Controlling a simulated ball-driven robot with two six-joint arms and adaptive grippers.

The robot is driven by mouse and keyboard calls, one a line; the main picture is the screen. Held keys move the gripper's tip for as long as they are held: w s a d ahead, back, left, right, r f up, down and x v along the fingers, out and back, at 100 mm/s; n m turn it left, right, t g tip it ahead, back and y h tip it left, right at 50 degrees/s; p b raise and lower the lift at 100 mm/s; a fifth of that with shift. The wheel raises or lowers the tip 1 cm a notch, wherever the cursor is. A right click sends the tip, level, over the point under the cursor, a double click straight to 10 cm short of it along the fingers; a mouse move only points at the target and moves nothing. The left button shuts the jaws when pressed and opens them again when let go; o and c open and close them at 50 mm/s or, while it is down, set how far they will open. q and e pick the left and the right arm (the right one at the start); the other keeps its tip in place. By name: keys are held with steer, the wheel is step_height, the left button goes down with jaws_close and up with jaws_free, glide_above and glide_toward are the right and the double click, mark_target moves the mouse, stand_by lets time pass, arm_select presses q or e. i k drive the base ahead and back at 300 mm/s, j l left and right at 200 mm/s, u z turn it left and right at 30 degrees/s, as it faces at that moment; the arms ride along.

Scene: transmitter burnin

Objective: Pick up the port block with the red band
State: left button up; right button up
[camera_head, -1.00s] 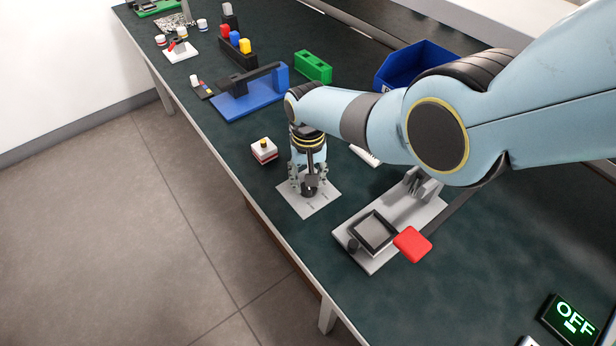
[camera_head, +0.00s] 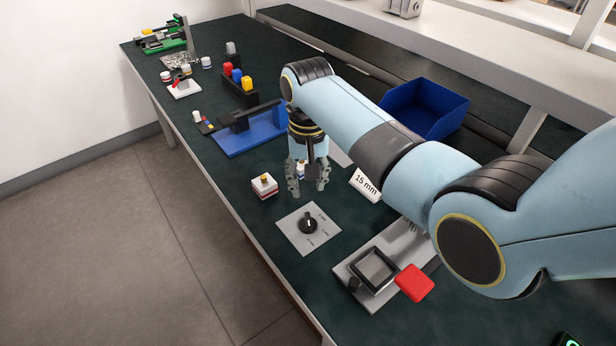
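The port block with the red band (camera_head: 264,187) is a small white block with a red stripe and a brass-coloured stub on top. It stands upright on the dark green bench top, left of my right gripper. My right gripper (camera_head: 308,190) points down with its fingers spread and empty, apart from the block. A small pale thing with a yellowish top (camera_head: 301,168) shows partly behind the fingers; I cannot tell its band. My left gripper is not in view.
A dial plate (camera_head: 294,238) lies just in front of the gripper. A grey fixture with a red paddle (camera_head: 415,283) stands at front right, and a 15 mm label (camera_head: 366,186) at right. A blue fixture (camera_head: 240,139) and blue bin (camera_head: 425,105) stand behind.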

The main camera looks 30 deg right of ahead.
mark_target(264, 191)
steer(key=k+j, duration=0.8)
steer(key=j, duration=0.1)
